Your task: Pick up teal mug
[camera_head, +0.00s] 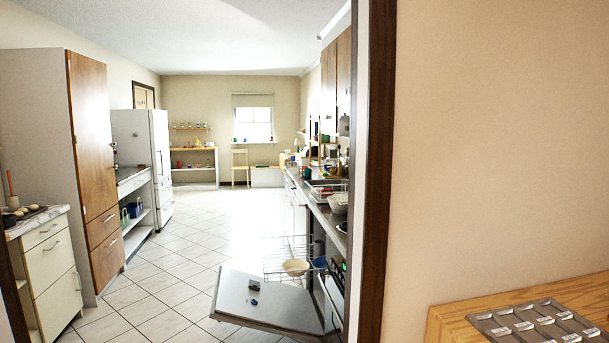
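I cannot make out a teal mug for certain from here. A small blue item (319,262), too small to identify, sits by the pulled-out wire rack, beside a cream bowl (295,267). Small blue and green items (133,209) stand on a low shelf under the left counter; I cannot tell whether any is a mug. A small dark blue object (253,286) lies on the open dishwasher door. Neither of my grippers is in view.
A dark door frame (375,170) and a wall (500,130) fill the right. The open dishwasher door (262,308) juts into the tiled floor (185,265). A drawer cabinet (50,258) and tall wooden cabinet (90,140) line the left.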

